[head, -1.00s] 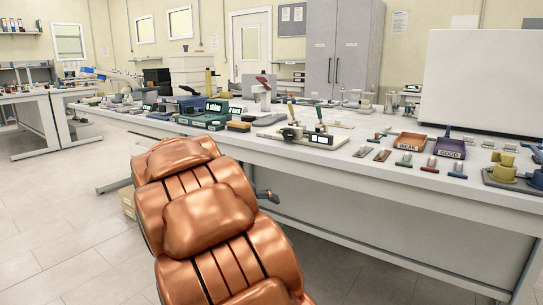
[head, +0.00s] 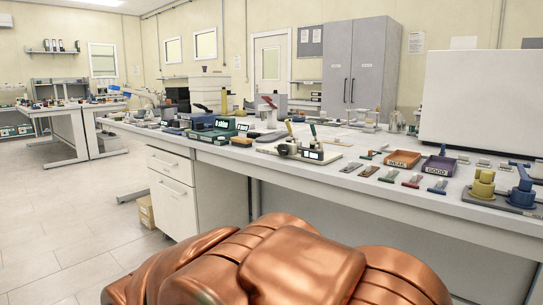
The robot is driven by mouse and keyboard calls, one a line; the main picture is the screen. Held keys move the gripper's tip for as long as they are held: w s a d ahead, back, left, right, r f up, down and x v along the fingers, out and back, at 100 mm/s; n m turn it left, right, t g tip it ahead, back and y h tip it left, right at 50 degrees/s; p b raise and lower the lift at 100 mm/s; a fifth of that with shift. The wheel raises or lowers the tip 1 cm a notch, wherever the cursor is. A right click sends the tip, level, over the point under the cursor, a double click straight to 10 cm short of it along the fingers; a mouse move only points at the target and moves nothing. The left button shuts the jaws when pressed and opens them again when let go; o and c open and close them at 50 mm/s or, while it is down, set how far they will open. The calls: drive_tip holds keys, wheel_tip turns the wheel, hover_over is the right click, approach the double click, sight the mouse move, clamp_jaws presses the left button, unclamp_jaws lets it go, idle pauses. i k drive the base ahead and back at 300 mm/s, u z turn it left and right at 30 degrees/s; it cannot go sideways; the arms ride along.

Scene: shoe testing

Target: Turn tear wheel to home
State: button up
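I cannot tell for sure which part is the tear wheel. A bench device (head: 303,150) with a pale base, a dark round part, a small display and upright yellow and green handles stands mid-bench. Left of it are dark green instruments with lit displays (head: 222,124). A grey stand with a red top part (head: 269,104) is behind them. The settings of these devices are too small to read. My copper-coloured arm fills the bottom middle of the head view, in front of the bench. My gripper is out of sight.
The long white bench (head: 400,196) spans the view. An orange tray (head: 403,160) and a purple tray (head: 439,166) stand at right, with several small samples in front. Floor at left is free.

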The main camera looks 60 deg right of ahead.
sight(283, 150)
drive_tip(key=u, duration=0.4)
drive_tip(key=k, duration=0.9)
drive_tip(key=z, duration=0.4)
drive_tip(key=i, duration=0.65)
drive_tip(key=z, duration=0.55)
drive_tip(key=i, duration=0.85)
drive_tip(key=u, duration=0.25)
